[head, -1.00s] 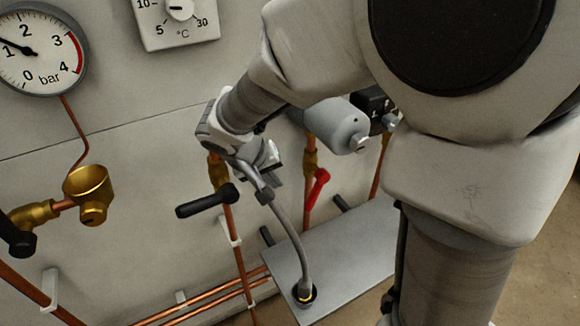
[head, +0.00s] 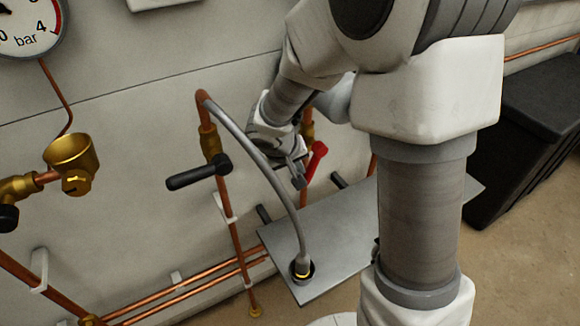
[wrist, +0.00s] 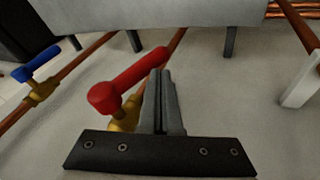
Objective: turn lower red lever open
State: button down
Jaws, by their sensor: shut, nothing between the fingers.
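The red lever (head: 316,161) sits on a brass valve on a vertical copper pipe, just right of my gripper in the head view. In the wrist view the red lever (wrist: 128,80) slants from lower left to upper right, and its brass valve (wrist: 124,118) is partly hidden behind my gripper's fingers. My gripper (head: 299,180) is shut and empty. In the wrist view its closed fingers (wrist: 161,80) stand right beside the lever, on its right side. I cannot tell whether they touch it.
A black-handled valve (head: 199,172) is on the pipe to the left. A grey hose (head: 262,160) arches in front of my gripper down to a grey shelf (head: 330,262). A blue lever (wrist: 37,65) shows at the left in the wrist view. Black boxes (head: 525,130) stand at right.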

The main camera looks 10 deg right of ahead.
jog(key=shift+f, duration=0.1)
jog(key=f+b, duration=0.1)
jog(key=b, duration=0.1)
jog(key=d+f+b, duration=0.1)
jog(key=b, duration=0.2)
jog(key=shift+w+d, duration=0.25)
jog(key=shift+d, duration=0.05)
dwell(0.4)
